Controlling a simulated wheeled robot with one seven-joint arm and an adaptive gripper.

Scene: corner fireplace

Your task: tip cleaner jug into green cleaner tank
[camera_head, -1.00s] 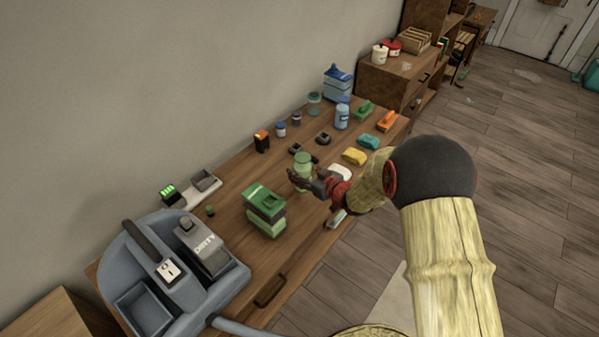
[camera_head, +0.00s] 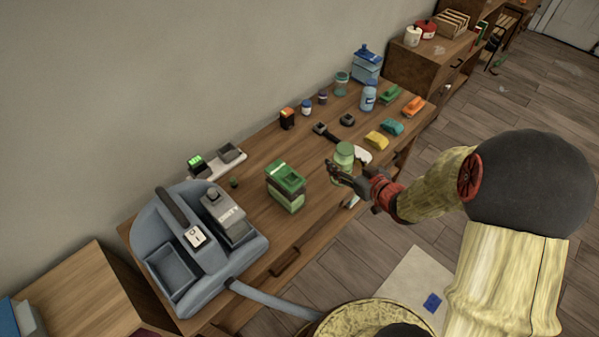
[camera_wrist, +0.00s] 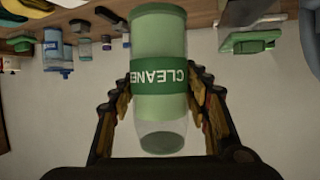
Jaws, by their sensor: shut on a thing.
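The cleaner jug (camera_head: 344,157), pale green with a darker green CLEANER label, is between the fingers of my gripper (camera_head: 350,176), which is shut on it. In the wrist view the jug (camera_wrist: 160,42) appears upside down along with the whole scene, so it stands about upright. Its clear end points to the bottom of that picture. The green cleaner tank (camera_head: 287,186), a box with a green top and a dark band, stands on the wooden table to the left of the jug, with a gap between them. Whether the jug clears the tabletop is hard to tell.
A blue-grey cleaning machine (camera_head: 180,258) with a hose and a grey tank (camera_head: 227,218) sits at the table's near left end. Bottles, including a blue one (camera_head: 369,96), and coloured blocks stand toward the far end. A white item (camera_head: 362,155) lies right behind the jug.

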